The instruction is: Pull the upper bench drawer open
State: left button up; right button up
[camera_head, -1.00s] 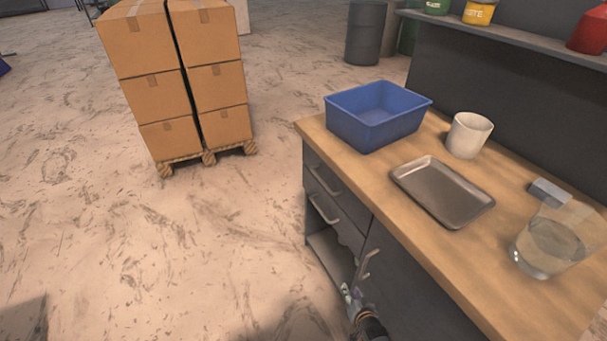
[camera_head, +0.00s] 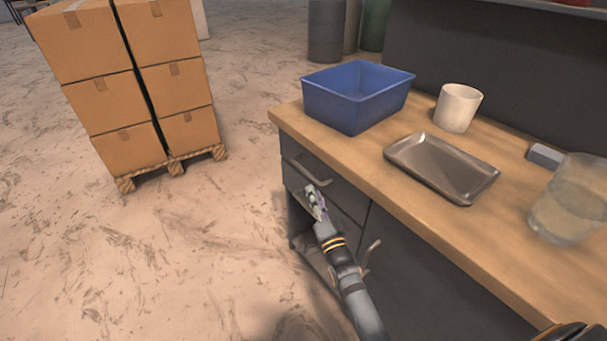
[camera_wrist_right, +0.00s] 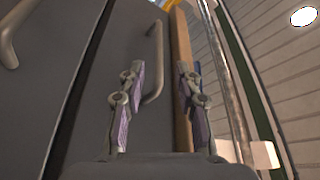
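The upper bench drawer (camera_head: 322,189) is at the left end of the dark bench, just under the wooden top, and its front looks flush. Its bar handle (camera_head: 309,172) shows in the head view. My right gripper (camera_head: 315,199) is just below and in front of that handle. In the right wrist view my right gripper (camera_wrist_right: 158,100) has its fingers apart. A drawer handle (camera_wrist_right: 155,62) stands beyond and between them, seemingly the upper one, with no clear contact. The lower drawer's handle is hidden behind my gripper in the head view. My left gripper is not in view.
On the bench top (camera_head: 400,207) are a blue bin (camera_head: 345,112), a white cup (camera_head: 458,108), a metal tray (camera_head: 430,170) and a glass vessel (camera_head: 568,200). The floor left of the bench is clear up to stacked boxes (camera_head: 105,90).

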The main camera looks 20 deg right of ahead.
aim_at(305, 170)
jog(key=b+x, duration=0.1)
jog(key=x, duration=0.8)
jog(key=shift+w+f+b, duration=0.1)
jog(key=shift+w+b, duration=0.05)
jog(key=shift+b, duration=0.2)
jog(key=shift+w, duration=0.35)
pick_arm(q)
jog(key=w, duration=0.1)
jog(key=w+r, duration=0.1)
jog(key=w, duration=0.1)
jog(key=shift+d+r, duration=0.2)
pick_arm(e)
grip_shut()
